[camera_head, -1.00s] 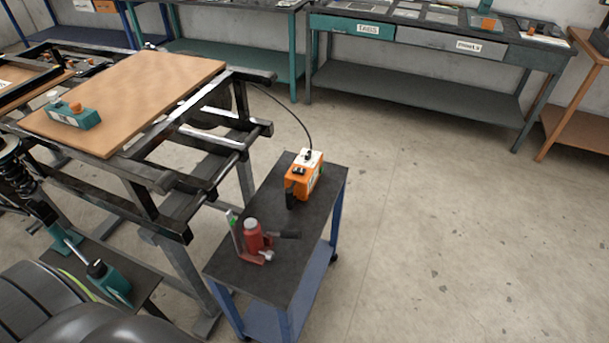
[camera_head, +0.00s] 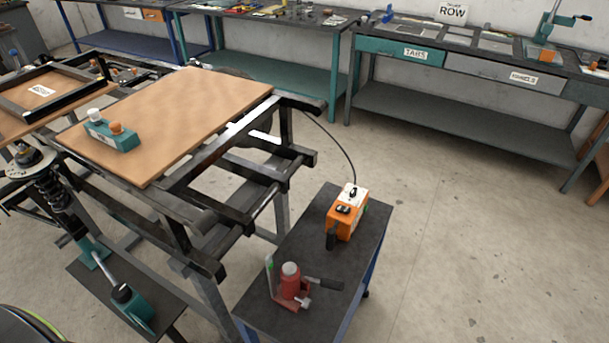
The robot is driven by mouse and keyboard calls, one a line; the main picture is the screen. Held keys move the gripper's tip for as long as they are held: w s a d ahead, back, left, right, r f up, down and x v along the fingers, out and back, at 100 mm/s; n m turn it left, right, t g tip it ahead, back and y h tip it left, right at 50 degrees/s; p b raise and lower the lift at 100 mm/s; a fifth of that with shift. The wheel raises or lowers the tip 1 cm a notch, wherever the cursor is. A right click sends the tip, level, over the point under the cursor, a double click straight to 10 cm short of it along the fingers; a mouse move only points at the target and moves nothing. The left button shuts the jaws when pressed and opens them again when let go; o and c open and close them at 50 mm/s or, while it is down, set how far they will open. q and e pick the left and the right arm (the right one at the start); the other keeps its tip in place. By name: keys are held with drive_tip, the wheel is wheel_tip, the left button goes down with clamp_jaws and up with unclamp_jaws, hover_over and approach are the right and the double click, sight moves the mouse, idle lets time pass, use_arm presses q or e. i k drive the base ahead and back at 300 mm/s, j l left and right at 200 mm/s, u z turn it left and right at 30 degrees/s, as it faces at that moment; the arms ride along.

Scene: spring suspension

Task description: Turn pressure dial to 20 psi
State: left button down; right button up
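The pressure dial cannot be told for certain at this size. An orange box (camera_head: 344,220) with a white top and black knobs stands on a small dark cart, with a black cable running from it toward the frame. A teal block (camera_head: 113,134) with a white knob (camera_head: 94,115) and an orange knob (camera_head: 116,128) sits on the brown board. No scale or psi marking is readable on either. Neither of my grippers is in view.
The cart (camera_head: 268,308) also carries a red bottle jack (camera_head: 290,283). The brown board (camera_head: 185,110) lies on a dark metal frame. A spring strut (camera_head: 55,195) stands at left, near a teal jack (camera_head: 132,306). Workbenches (camera_head: 440,101) line the back. The floor (camera_head: 470,250) at right is clear.

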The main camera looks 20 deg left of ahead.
sight(353, 193)
drive_tip(key=i+j+u, duration=0.2)
drive_tip(key=l+z, duration=0.35)
drive_tip(key=l, duration=1.3)
